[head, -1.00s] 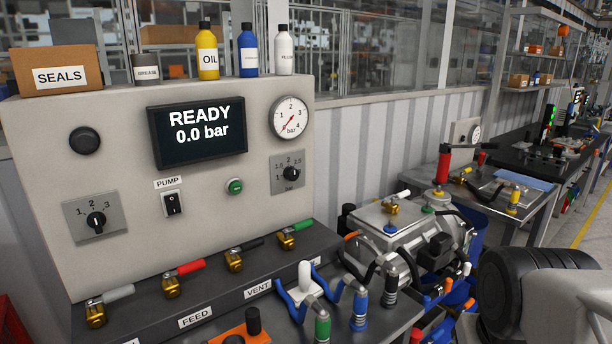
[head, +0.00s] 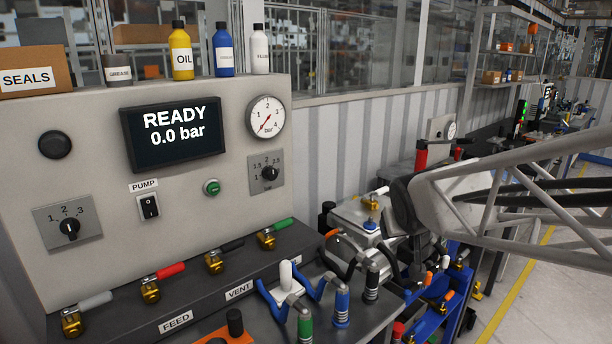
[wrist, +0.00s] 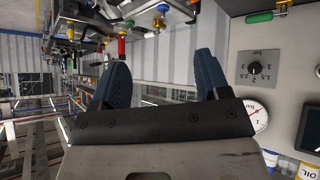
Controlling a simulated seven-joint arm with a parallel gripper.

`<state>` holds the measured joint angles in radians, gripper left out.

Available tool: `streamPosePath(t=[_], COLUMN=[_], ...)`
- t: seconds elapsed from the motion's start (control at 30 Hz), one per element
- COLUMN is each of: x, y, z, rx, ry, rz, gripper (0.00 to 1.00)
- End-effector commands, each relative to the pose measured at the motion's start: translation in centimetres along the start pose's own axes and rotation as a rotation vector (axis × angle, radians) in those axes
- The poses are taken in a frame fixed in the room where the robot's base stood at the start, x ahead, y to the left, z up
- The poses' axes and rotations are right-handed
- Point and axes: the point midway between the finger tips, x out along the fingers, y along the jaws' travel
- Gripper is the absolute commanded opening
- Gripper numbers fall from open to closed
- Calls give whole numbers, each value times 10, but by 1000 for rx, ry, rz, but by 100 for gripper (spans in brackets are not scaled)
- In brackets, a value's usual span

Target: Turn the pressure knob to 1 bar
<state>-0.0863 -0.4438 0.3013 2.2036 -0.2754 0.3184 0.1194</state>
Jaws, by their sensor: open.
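The pressure knob (head: 270,173) is a black dial on a grey plate marked 1 to 3 bar, at the right of the panel, below the round gauge (head: 265,118). The gauge needle points low, near the bottom left of its dial. The display (head: 173,132) reads READY 0.0 bar. In the wrist view, which is upside down, the knob (wrist: 254,68) sits right of my gripper (wrist: 163,60). Its two blue fingers are apart with nothing between them. They do not touch the knob. The knob's exact pointer setting is too small to tell.
A second knob (head: 69,229) marked 1 to 3, a pump switch (head: 149,207) and a green button (head: 212,187) are on the same panel. Valves with coloured levers (head: 273,233) line the ledge below. Bottles and a SEALS box (head: 35,68) stand on top. The space before the knob looks clear.

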Motion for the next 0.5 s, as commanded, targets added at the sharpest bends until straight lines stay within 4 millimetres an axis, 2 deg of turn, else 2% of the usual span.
streamPosePath(t=[0.03,0.2,0.37,0.5], x=[17,63,105,138], y=[-6,-34,-70,-110], z=[-21,-87,-140,-178], rx=[-23,-99,-169,-227], ry=[49,235,406,549], rz=[-10,-58,-133,-220], gripper=[69,69,69,69])
